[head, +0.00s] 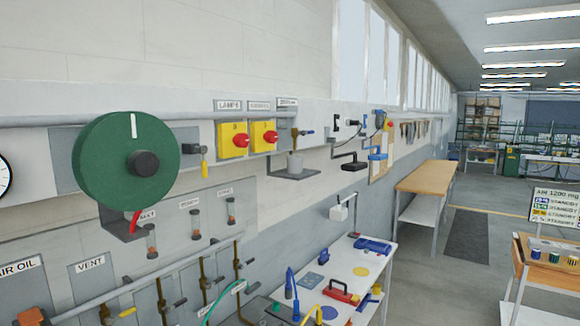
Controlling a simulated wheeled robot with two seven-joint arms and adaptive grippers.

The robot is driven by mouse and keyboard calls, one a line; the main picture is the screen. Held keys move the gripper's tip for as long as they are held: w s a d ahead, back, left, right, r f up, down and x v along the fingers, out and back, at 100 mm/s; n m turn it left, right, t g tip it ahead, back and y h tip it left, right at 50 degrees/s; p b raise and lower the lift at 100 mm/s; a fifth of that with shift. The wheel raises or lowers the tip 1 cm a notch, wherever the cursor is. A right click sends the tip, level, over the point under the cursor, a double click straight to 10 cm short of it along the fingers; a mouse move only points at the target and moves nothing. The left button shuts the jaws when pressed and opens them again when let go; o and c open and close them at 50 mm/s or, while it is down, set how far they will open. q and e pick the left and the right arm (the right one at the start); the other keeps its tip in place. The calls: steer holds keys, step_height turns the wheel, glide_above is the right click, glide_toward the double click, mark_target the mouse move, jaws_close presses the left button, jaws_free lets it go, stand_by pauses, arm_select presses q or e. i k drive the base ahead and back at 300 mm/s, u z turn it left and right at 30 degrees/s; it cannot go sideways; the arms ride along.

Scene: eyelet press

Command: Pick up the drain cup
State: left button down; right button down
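A small light-grey cup (295,164), which looks like the drain cup, stands upright on a dark wall shelf (293,174). It sits below a drain fitting with a blue-handled valve (304,132), and a gap shows between the fitting and the cup. The cup is small in the head view, so its contents cannot be seen. Neither of my grippers is in view, and nothing is seen touching the cup.
A large green handwheel (126,160) sticks out at the left. Yellow switch boxes with red knobs (264,137) are left of the cup. Pipes and valves run below. A white table (378,262) holds several tools. A wooden bench (426,177) stands farther back.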

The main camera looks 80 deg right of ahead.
mark_target(295, 163)
steer(key=z, duration=2.6)
steer(key=k, duration=0.35)
steer(key=z, duration=1.3)
steer(key=i, duration=1.55)
steer(key=u, duration=1.05)
steer(key=i, duration=1)
steer(key=u, duration=1.2)
steer(key=i, duration=0.25)
steer(key=u, duration=0.15)
